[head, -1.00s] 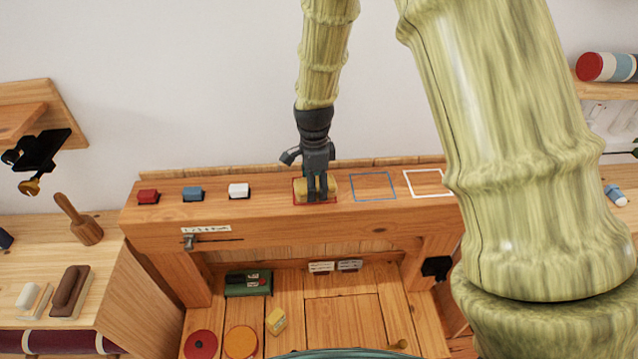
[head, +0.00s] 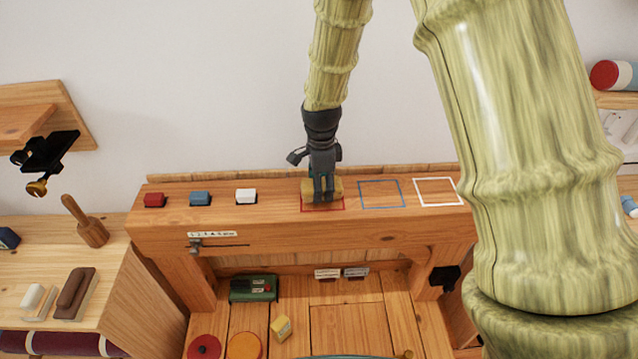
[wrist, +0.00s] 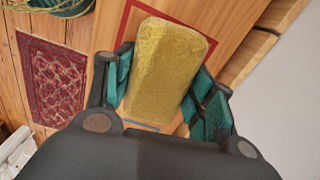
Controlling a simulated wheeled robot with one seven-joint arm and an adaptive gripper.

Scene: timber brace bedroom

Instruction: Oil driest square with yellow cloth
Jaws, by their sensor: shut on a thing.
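My gripper (head: 323,198) is shut on a yellow cloth pad (wrist: 166,68), which sits between its fingers in the wrist view. In the head view the pad is mostly hidden behind the fingers, at the red outlined square (head: 308,211) on the timber beam. The red outline also shows beside the pad in the wrist view (wrist: 126,22). Whether the pad touches the wood I cannot tell. To its right on the beam are a blue outlined square (head: 382,207) and a white outlined square (head: 438,205), both bare. How dry each square is I cannot tell.
Red (head: 154,200), blue (head: 200,198) and white (head: 246,196) blocks stand on the beam's left. Below are a green device (head: 253,289), a yellow block (head: 281,328), and red (head: 204,347) and orange (head: 243,346) discs. A mallet (head: 88,226) stands at left.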

